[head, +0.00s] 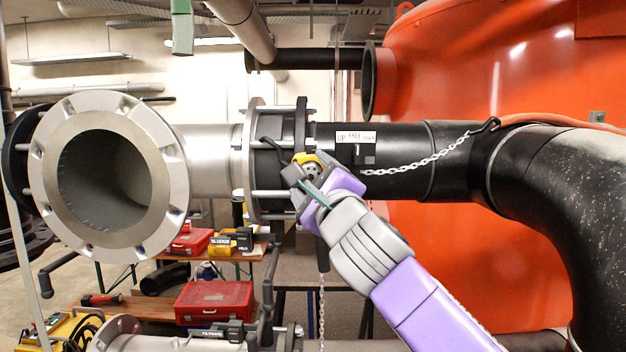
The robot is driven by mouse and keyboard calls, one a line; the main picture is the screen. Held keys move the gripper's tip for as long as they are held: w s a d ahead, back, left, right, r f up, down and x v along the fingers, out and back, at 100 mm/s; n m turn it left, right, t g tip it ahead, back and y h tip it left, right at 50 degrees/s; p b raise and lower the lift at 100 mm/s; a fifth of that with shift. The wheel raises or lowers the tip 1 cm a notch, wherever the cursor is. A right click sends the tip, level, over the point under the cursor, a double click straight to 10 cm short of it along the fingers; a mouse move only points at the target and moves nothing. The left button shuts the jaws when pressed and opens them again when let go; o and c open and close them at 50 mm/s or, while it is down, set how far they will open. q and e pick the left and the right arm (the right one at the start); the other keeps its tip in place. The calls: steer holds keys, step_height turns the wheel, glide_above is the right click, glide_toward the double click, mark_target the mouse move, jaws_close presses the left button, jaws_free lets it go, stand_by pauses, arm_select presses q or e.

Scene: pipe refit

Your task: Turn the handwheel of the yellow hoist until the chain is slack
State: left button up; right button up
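The yellow hoist (305,158) shows only in part, against the flanged joint of the horizontal pipe; my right gripper covers much of it. A round grey part with dark holes sits just below its yellow edge; I cannot tell if this is the handwheel. A pale chain (420,163) runs from beside the hoist up to a dark hook (487,125) on the black pipe, with a slight sag. Another length of chain (321,310) hangs down below. My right gripper (300,183) is at the hoist; its fingers are partly hidden and their opening is unclear. My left gripper is out of view.
A large open flanged grey pipe (172,165) stands at left. A thick black pipe (575,200) bends down at right before an orange tank (470,275). Red toolboxes (215,302) and a wooden bench (140,308) stand below. A small label plate (356,137) is above the chain.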

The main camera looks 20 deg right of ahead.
steer(key=b+v, duration=0.2)
steer(key=v, duration=0.5)
steer(key=shift+s, duration=0.3)
